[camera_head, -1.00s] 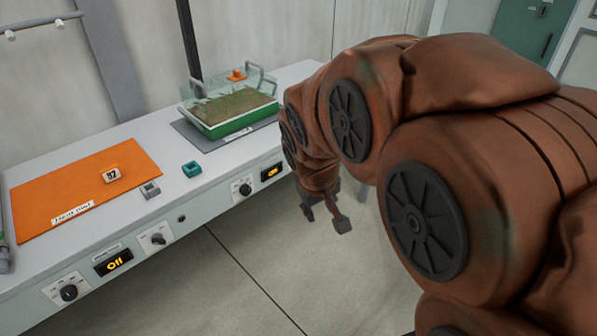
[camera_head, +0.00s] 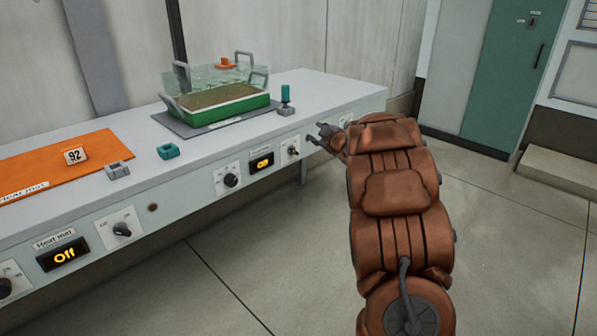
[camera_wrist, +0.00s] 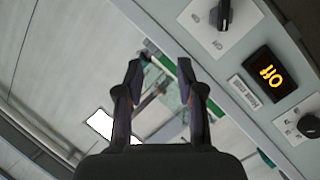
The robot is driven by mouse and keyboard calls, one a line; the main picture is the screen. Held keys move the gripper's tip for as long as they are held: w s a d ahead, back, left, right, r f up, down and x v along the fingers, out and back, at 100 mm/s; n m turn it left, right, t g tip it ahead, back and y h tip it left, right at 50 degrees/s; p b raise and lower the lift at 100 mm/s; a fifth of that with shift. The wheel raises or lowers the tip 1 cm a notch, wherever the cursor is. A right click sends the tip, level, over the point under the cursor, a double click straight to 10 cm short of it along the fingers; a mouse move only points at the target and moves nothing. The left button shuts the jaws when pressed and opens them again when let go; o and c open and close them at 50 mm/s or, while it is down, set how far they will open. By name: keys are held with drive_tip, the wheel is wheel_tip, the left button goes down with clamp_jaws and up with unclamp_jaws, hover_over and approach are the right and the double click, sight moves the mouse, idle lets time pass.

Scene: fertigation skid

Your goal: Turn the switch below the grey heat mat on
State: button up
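The grey heat mat (camera_head: 164,122) lies on the bench under a green tray. On the bench front below it are a dark knob (camera_head: 231,180), a display (camera_head: 262,162) and a switch (camera_head: 293,151) on a white plate right of the display. In the wrist view the display (camera_wrist: 264,76) reads Off, with the switch (camera_wrist: 221,15) at the top and the other knob (camera_wrist: 310,125) at the right edge. My gripper (camera_head: 318,136) is just right of the switch, apart from it. In the wrist view my gripper's fingers (camera_wrist: 160,76) are spread with nothing held between them.
An orange heat mat (camera_head: 40,165) with a 92 tag lies at the left, with its own Off display (camera_head: 63,256) and knob (camera_head: 122,229) below. The green tray (camera_head: 225,112) and small blocks stand on the bench. The floor in front is clear.

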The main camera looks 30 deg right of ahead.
sight(296, 153)
wheel_tip(296, 153, down, 10)
drive_tip(key=n+t+y+b, duration=0.2)
drive_tip(key=n+y+b, duration=0.2)
drive_tip(key=y+b, duration=0.15)
drive_tip(key=shift+y, duration=0.25)
drive_tip(key=shift+a+b+x, duration=0.15)
drive_tip(key=shift+b+x, duration=0.05)
drive_tip(key=shift+x, duration=1.05)
drive_tip(key=shift+a+b+x, duration=0.15)
drive_tip(key=shift+b+x, duration=0.1)
drive_tip(key=shift+x, duration=1.05)
drive_tip(key=shift+a+b+x, duration=0.2)
drive_tip(key=shift+x, duration=1.05)
drive_tip(key=shift+s+f, duration=0.1)
drive_tip(key=shift+f, duration=0.05)
clamp_jaws()
